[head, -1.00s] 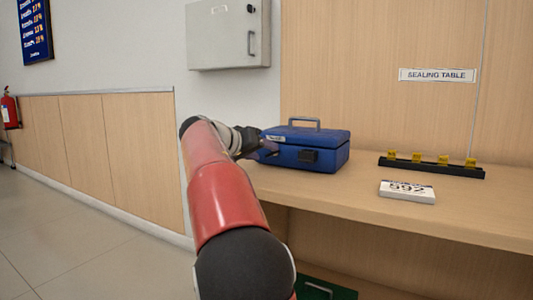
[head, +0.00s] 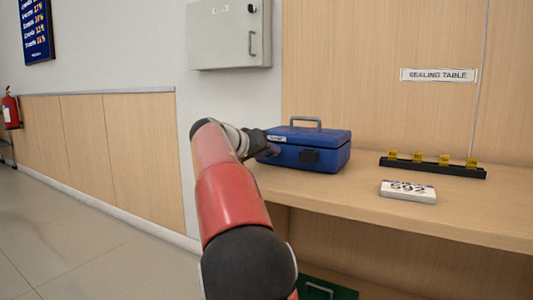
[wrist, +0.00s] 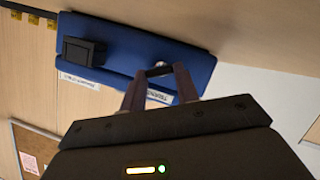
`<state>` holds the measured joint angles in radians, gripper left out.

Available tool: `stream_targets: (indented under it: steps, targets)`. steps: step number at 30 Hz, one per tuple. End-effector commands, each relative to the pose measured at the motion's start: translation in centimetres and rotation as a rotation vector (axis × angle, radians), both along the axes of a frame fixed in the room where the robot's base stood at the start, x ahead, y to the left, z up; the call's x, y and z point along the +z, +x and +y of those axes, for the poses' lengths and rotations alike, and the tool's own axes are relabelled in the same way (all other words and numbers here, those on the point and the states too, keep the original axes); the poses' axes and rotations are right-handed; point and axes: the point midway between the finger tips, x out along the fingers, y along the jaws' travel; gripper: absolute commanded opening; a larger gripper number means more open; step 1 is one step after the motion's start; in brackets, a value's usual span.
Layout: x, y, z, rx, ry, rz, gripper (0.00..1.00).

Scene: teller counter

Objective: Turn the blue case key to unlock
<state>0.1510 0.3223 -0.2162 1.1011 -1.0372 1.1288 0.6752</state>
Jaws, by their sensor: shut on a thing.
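The blue case (head: 315,155) stands shut on the wooden counter, with a grey handle on its lid and a black latch block on its front. In the wrist view the case (wrist: 120,48) fills the top, with the black block at left and white labels below. My gripper (wrist: 158,78) is at the case front, to the right of the block in that view. Its two fingers are shut on a small dark key (wrist: 158,70) beside a round metal lock. In the head view my gripper (head: 268,149) is at the left end of the case, and the key is hidden there.
A black rack (head: 432,167) with several yellow pieces and a white number block (head: 408,192) marked 592 lie to the right on the counter (head: 365,198). A grey wall cabinet (head: 229,34) hangs above left. A green object (head: 318,289) lies below.

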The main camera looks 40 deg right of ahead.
Motion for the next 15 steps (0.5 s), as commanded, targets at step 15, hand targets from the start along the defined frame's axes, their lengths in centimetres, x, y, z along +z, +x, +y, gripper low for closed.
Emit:
stream_targets:
  steps: [15]
  targets:
    - [-0.07, -0.29, -0.06, 0.0, 0.105, -0.253, 0.08]
